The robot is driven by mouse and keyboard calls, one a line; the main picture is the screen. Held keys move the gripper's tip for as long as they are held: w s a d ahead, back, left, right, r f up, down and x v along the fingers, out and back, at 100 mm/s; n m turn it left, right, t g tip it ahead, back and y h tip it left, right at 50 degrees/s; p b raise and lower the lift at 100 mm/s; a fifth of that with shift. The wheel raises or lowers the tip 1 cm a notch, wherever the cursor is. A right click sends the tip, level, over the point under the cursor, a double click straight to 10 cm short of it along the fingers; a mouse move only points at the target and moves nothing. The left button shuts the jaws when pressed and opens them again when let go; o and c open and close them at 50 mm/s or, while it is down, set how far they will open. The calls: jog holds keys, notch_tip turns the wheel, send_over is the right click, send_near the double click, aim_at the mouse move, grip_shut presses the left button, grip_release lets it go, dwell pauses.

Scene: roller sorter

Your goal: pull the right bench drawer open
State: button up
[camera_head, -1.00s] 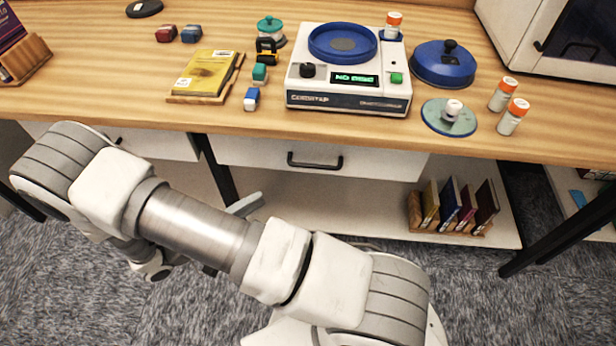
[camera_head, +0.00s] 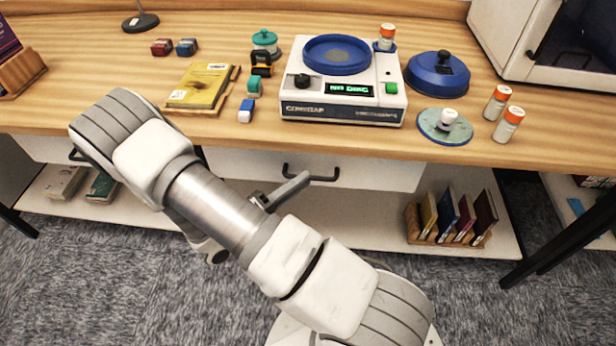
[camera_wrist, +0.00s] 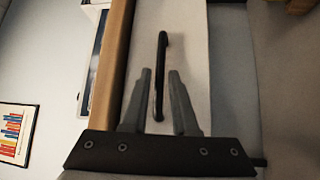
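The right bench drawer (camera_head: 385,173) has a white front below the wooden bench top and looks shut. Its black bar handle (camera_head: 320,178) is partly behind my gripper (camera_head: 285,190) in the head view. In the wrist view, my gripper (camera_wrist: 160,72) is open, with two grey fingers apart. The black handle (camera_wrist: 161,55) runs lengthwise in that picture, its lower part between the fingers and its upper end past the tips. The drawer front (camera_wrist: 190,45) lies behind it. I cannot tell whether the fingers reach around the handle or stop short.
The bench top (camera_head: 430,148) overhangs just above the drawer. A lower shelf (camera_head: 360,215) carries a book rack (camera_head: 445,238) at right. The left drawer's handle (camera_head: 77,155) shows at left. A white disc machine (camera_head: 340,105) stands on the bench. The carpet in front is free.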

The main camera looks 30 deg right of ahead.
jog(key=shift+x, duration=1.4)
grip_shut()
dwell(0.4)
